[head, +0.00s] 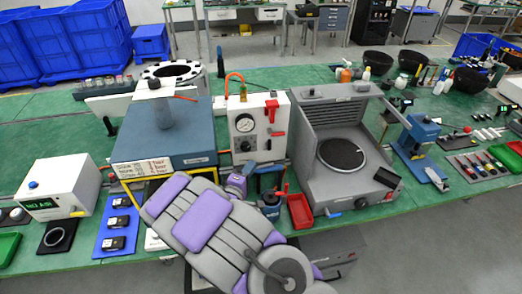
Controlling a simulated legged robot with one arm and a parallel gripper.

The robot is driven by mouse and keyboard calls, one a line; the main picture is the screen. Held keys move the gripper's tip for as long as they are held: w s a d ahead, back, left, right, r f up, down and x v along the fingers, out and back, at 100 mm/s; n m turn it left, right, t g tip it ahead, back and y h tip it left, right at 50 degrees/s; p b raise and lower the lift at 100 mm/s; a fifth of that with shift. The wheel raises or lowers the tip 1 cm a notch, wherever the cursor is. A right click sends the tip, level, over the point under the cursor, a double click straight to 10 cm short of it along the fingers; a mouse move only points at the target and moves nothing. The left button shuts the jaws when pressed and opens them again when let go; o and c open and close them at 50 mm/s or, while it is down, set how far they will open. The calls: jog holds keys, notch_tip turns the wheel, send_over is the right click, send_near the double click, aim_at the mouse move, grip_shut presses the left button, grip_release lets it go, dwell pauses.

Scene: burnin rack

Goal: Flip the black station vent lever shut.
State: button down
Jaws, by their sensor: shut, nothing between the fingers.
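A white gauge panel (245,125) stands at the bench centre, with a round dial, an upright red lever (271,110), a second red handle (278,134) and a small black knob (245,145). I cannot tell for certain which part is the black vent lever, or its position. The purple and grey end of my arm is low in front of the panel. My gripper (251,168) is shut and empty near the panel's lower edge. Its fingertips are small and dark, and I cannot tell whether they touch anything.
A grey machine (343,105) with a round dark plate is right of the panel. A blue box station (165,140) is left. A red tray (299,211) and a blue-dark canister (270,206) sit close in front. A blue press (421,135) stands farther right. Small items crowd the bench.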

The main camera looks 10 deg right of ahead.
aim_at(269, 142)
jog(key=shift+w+d, duration=0.1)
jog(key=shift+d, duration=0.15)
jog(key=b+x, duration=0.2)
jog(key=x, duration=0.7)
jog(key=shift+w+d, duration=0.15)
jog(key=shift+w, duration=0.2)
jog(key=shift+d+r+m+g+y+p, duration=0.45)
jog(key=shift+m+p, duration=0.45)
jog(key=shift+p, duration=0.45)
jog(key=m+p, duration=0.1)
jog(key=g+y+p, duration=0.1)
jog(key=shift+d+r+m+p, duration=0.35)
jog(key=shift+d+m, duration=0.05)
jog(key=d+m+y+b, duration=0.1)
jog(key=m+y, duration=0.1)
jog(key=d+m+g+y+b, duration=0.1)
jog(key=d+m+y+b, duration=0.1)
jog(key=y, duration=0.1)
jog(key=d+f+m+y+b, duration=0.1)
jog(key=m+y+b, duration=0.1)
jog(key=m, duration=0.1)
jog(key=shift+d+f+g, duration=0.1)
jog(key=shift+d+g, duration=0.25)
jog(key=shift+d+f+y, duration=0.1)
jog(key=shift+f+y, duration=0.05)
jog(key=shift+y, duration=0.1)
jog(key=shift+d+f+b, duration=0.1)
jog(key=shift+b, duration=0.3)
